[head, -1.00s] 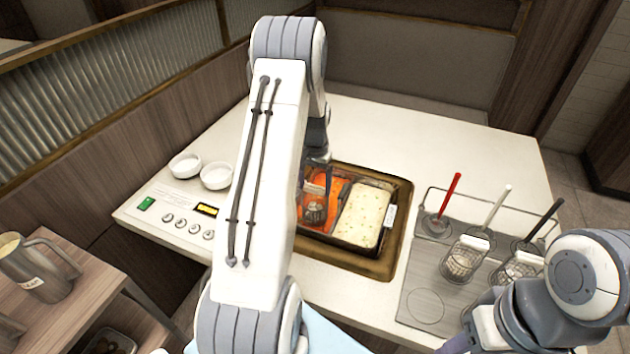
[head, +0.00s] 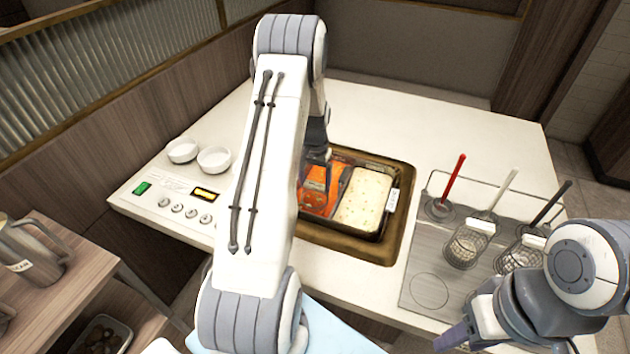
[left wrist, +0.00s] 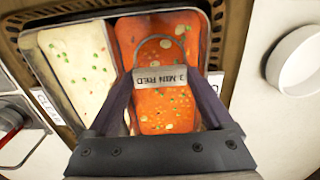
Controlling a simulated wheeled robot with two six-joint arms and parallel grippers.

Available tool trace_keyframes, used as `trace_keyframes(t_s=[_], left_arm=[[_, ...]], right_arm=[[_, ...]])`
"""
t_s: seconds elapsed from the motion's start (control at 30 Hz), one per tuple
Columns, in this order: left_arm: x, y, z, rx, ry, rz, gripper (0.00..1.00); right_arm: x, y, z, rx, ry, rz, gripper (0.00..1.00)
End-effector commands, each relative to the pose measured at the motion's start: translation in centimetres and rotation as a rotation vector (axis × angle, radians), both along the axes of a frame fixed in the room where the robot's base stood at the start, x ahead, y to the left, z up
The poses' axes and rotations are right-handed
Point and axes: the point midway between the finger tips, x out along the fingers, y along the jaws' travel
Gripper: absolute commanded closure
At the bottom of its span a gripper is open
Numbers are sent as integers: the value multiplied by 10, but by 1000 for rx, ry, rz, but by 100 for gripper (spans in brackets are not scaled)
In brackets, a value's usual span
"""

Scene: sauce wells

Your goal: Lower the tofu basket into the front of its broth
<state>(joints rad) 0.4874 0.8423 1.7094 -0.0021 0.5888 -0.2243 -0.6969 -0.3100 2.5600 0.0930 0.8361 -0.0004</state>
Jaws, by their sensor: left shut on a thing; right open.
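My left gripper (head: 325,157) is shut on the tag-like grip of a basket, over the orange-red broth (head: 335,206). In the left wrist view the grip (left wrist: 160,77) reads "2 MIN RED" and sits between my fingers (left wrist: 166,84). The basket's thin rim (left wrist: 158,42) shows as an arc against the red broth (left wrist: 165,110). Its body is hard to make out, and I cannot tell how deep it sits. My arm hides part of the pot in the head view. My right gripper (head: 455,336) is open at the bottom edge, only partly in view, away from the pot.
Pale broth (head: 364,196) fills the compartment beside the red one, behind a divider. A rack (head: 428,256) at the right holds a red-handled tool (head: 451,182) and two wire baskets. Two white bowls (head: 214,159) stand at the left. Counter behind the pot is clear.

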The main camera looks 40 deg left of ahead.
Motion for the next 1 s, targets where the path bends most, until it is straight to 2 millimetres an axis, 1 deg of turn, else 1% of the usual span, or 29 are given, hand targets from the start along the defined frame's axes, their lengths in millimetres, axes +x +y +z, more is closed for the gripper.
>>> trace_keyframes(t_s=[0.77,0.8,1.0], left_arm=[[0,0,-7,0,-1,0,82],[0,0,-7,0,-1,0,0],[0,0,-8,0,1,0,0]], right_arm=[[0,0,-3,0,0,0,50],[0,0,-3,0,0,0,50],[0,0,-3,0,0,0,50]])
